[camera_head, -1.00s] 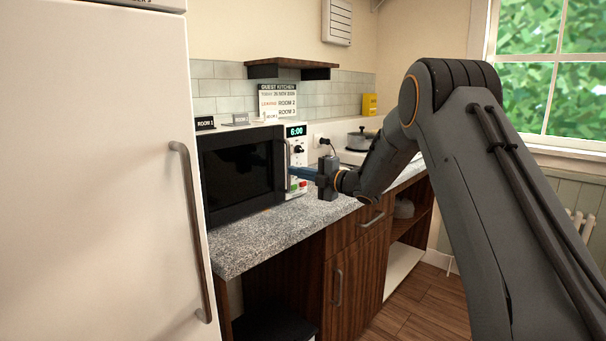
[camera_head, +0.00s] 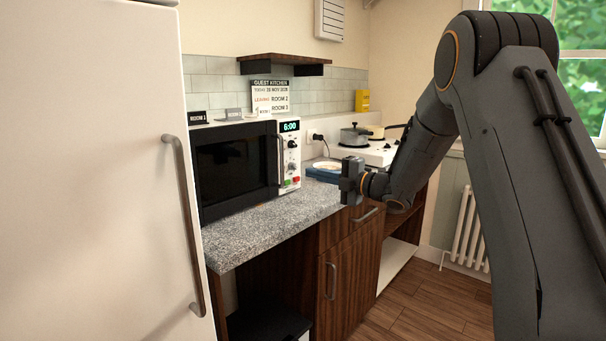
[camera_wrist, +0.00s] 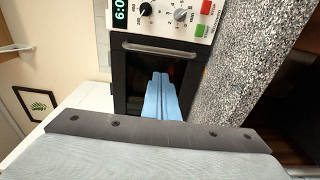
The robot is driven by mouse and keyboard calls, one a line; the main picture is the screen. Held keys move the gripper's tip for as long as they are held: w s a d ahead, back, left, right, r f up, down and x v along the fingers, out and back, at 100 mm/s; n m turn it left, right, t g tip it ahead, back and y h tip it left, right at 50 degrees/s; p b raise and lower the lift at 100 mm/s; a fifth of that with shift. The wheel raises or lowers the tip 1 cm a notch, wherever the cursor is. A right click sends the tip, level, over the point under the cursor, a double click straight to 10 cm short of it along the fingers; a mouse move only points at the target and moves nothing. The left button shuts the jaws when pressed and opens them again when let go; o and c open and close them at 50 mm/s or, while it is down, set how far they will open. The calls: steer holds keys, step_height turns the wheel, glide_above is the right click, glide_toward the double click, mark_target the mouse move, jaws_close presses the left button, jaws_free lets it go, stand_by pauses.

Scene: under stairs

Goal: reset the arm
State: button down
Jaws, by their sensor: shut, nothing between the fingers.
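My gripper (camera_head: 345,176) is in front of the counter, to the right of the microwave, at the end of my dark arm. In the wrist view its blue fingers (camera_wrist: 161,97) are together with nothing between them. They point toward the microwave door and handle, apart from them as far as I can tell. In the head view my wrist hides part of the counter edge behind it.
The black-fronted microwave (camera_head: 235,165) stands shut on the speckled counter (camera_head: 270,225). A pot (camera_head: 354,136) stands on the hob. The white fridge (camera_head: 90,180) is at the left. Floor is free at lower right (camera_head: 420,300).

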steer(key=s+d+f+m+g+h+p, duration=0.1)
steer(key=s+d+f+m+h, duration=0.5)
steer(key=s+m, duration=0.25)
steer(key=s+d+f+m+g+h, duration=0.1)
steer(key=s+d+f+m+h, duration=0.5)
steer(key=m, duration=0.4)
steer(key=s+a+f+m+g, duration=0.1)
steer(key=s+m+g, duration=0.2)
steer(key=s, duration=0.7)
steer(key=s+a+f+m+g+h, duration=0.1)
steer(key=s+f+m+g, duration=0.1)
steer(key=s, duration=0.9)
steer(key=s+a+f+m+g, duration=0.1)
steer(key=s+m+g, duration=0.3)
steer(key=s, duration=0.6)
steer(key=shift+s+f+g+h+p, duration=0.3)
steer(key=shift+f+h+p, duration=0.15)
steer(key=shift+f, duration=0.3)
